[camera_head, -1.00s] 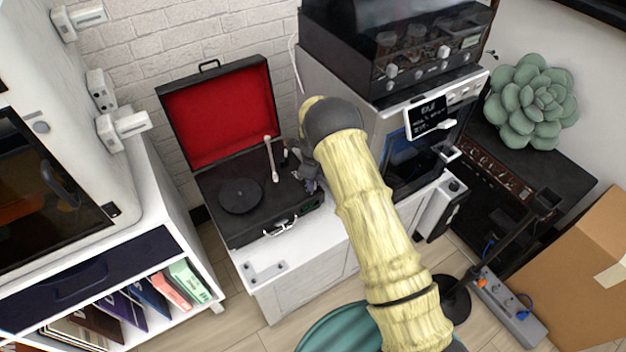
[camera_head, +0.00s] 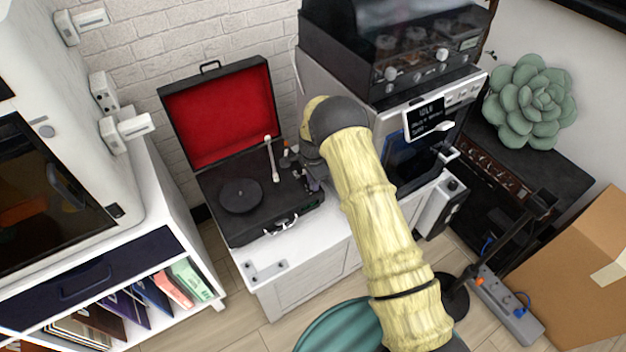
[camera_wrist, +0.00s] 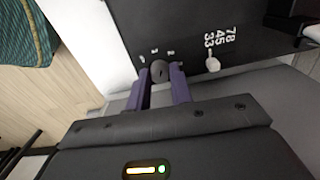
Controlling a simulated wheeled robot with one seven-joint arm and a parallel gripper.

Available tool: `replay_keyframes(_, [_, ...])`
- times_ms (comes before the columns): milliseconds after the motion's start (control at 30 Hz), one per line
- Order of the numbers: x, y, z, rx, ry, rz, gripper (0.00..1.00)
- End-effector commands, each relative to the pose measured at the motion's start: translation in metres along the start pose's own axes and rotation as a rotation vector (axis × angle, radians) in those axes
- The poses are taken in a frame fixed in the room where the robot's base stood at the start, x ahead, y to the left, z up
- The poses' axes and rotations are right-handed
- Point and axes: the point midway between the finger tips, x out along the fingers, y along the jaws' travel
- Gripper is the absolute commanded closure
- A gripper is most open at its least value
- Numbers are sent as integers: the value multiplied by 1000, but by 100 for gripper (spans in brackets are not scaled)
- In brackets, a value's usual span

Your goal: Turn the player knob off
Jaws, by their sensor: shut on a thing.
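The record player (camera_head: 258,207) stands open on a white cabinet, its red-lined lid up at the back. Its black platter and pale tonearm show in the head view. In the wrist view, a dark round knob (camera_wrist: 160,71) with small white marks around it sits on the player's black top (camera_wrist: 190,30). My gripper (camera_wrist: 160,80) has its two purple fingers on either side of this knob, shut on it. In the head view my gripper (camera_head: 312,180) is at the player's right edge, and the knob itself is hidden there.
A white speed lever (camera_wrist: 213,64) lies close beside the knob, next to the printed 33, 45 and 78. A dark-fronted appliance (camera_head: 410,160) stands right of the player. The shelf unit (camera_head: 180,230) is on the left. A teal round seat (camera_head: 335,325) is in front.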

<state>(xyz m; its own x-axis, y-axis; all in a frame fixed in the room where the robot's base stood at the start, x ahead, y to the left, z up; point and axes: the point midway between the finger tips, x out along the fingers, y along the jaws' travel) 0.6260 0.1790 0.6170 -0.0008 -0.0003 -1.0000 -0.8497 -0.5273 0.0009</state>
Motion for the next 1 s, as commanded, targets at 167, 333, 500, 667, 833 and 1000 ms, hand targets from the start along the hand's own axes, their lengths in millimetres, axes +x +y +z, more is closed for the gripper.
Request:
replay_keyframes(167, [-1,-1,0,-168,0,-3,100])
replay_keyframes(333, [-1,-1,0,-328,0,-3,100])
replay_keyframes(500, [-1,-1,0,-491,0,-4,100])
replay_keyframes(667, [-1,-1,0,-643,1,-4,100])
replay_keyframes(833, [-1,-1,0,-803,1,-4,100])
replay_keyframes(1000, [-1,-1,0,-958,1,-4,100])
